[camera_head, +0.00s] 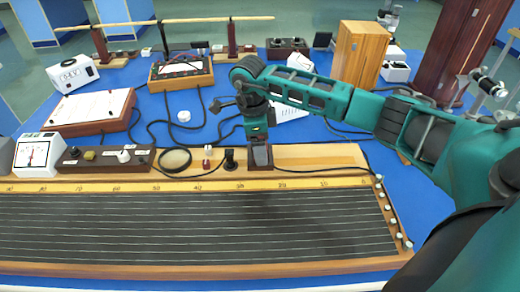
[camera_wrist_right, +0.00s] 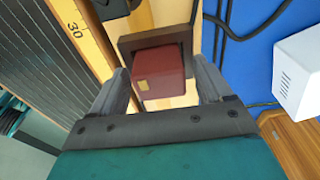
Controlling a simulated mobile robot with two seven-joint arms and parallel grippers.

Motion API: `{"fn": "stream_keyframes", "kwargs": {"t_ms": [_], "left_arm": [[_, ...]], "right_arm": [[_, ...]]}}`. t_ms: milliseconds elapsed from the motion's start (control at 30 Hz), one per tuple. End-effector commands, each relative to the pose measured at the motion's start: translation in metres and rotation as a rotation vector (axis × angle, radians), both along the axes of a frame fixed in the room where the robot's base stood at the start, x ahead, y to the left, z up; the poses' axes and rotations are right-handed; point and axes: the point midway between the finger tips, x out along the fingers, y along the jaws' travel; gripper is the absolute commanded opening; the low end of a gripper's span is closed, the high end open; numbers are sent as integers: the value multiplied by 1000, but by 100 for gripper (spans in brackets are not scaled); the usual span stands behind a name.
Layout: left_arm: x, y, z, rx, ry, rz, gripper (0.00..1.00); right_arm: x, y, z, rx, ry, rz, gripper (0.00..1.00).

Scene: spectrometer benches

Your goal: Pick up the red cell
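The red cell (camera_wrist_right: 160,72) is a dark red block with a small tan square. In the right wrist view it sits at a dark frame-like holder (camera_wrist_right: 128,45) on pale wood. My right gripper (camera_wrist_right: 163,80) is open, with one finger on each side of the cell and small gaps visible. In the head view my right gripper (camera_head: 259,138) points down over the holder (camera_head: 260,166) at the back edge of the long wired board. The cell cannot be made out there. My left gripper is not in view.
The long wired board (camera_head: 200,222) fills the front of the blue table. A round black ring (camera_head: 175,160), a black upright piece (camera_head: 230,160) and loose cables lie left of the gripper. A wooden cabinet (camera_head: 358,52) stands behind my right arm. A white box (camera_wrist_right: 300,72) is nearby.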

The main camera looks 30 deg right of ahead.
Motion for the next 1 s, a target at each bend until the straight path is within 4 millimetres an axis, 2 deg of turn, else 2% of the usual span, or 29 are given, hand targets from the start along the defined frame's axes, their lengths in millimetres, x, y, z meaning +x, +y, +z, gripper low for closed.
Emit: {"fn": "stream_keyframes", "kwargs": {"t_ms": [67,567,867,1000], "left_arm": [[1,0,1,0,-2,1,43],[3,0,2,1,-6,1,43],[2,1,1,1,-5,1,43],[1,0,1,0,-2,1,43]], "right_arm": [[0,0,0,0,0,0,71],[0,0,1,0,0,0,23],[0,0,3,0,-1,0,22],[1,0,13,0,-5,0,22]]}}
